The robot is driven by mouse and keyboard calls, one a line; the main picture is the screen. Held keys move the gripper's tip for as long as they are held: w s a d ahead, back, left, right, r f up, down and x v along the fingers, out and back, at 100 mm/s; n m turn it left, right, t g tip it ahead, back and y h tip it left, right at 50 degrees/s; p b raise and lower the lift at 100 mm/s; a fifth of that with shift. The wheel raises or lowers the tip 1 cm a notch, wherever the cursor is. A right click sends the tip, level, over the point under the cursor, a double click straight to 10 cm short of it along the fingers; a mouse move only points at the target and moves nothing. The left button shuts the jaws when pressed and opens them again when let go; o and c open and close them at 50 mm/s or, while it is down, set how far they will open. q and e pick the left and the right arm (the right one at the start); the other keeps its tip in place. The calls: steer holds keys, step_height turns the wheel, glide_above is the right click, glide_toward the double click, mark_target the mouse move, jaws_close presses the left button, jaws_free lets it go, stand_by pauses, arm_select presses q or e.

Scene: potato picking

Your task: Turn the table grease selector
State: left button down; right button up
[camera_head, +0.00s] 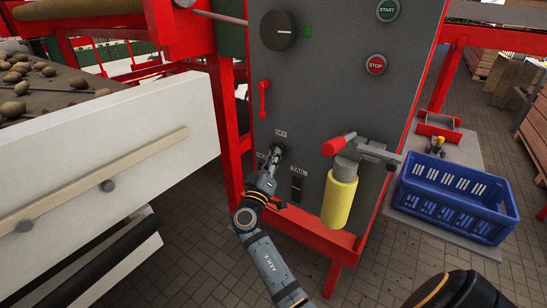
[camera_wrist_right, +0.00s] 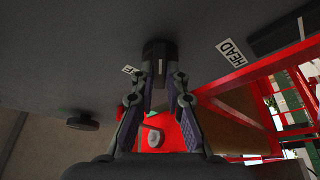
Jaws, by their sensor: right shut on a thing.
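The table grease selector appears as a small black knob (camera_wrist_right: 158,50) on the grey panel in the right wrist view. In the head view its dark top (camera_head: 278,149) shows just past my fingertips, below a small white label. My right gripper (camera_head: 272,160) reaches up to the panel from below. In the right wrist view the two fingers of my right gripper (camera_wrist_right: 159,80) are closed on the sides of the knob. The label beside the knob is partly hidden by a finger. My left gripper is not in view.
The grey panel (camera_head: 330,90) also carries a large black dial (camera_head: 278,30), a START button (camera_head: 387,10), a STOP button (camera_head: 375,64) and a red handle (camera_head: 264,98). A yellow cylinder (camera_head: 339,200) juts out right of my gripper. A blue crate (camera_head: 455,190) stands at right.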

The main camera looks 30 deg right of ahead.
jaws_close()
steer(key=shift+w+a+r+n+g+y+p, duration=0.15)
steer(key=shift+n+g+y+p, duration=0.85)
steer(key=shift+n+p, duration=3.55)
steer(key=shift+d+r+n+g+y+p, duration=0.1)
steer(key=shift+r+n+g+y+p, duration=0.3)
steer(key=shift+n+g+p, duration=2.7)
steer(key=shift+w+a+r+n+t+y+p, duration=0.2)
steer(key=shift+n+y+p, duration=0.7)
steer(key=shift+n+p, duration=5.15)
steer(key=m+p, duration=0.2)
steer(key=p, duration=0.1)
steer(key=shift+s+d+f+m, duration=0.1)
steer(key=shift+s+f+m, duration=0.1)
steer(key=shift+m, duration=0.2)
steer(key=o, duration=0.7)
jaws_free()
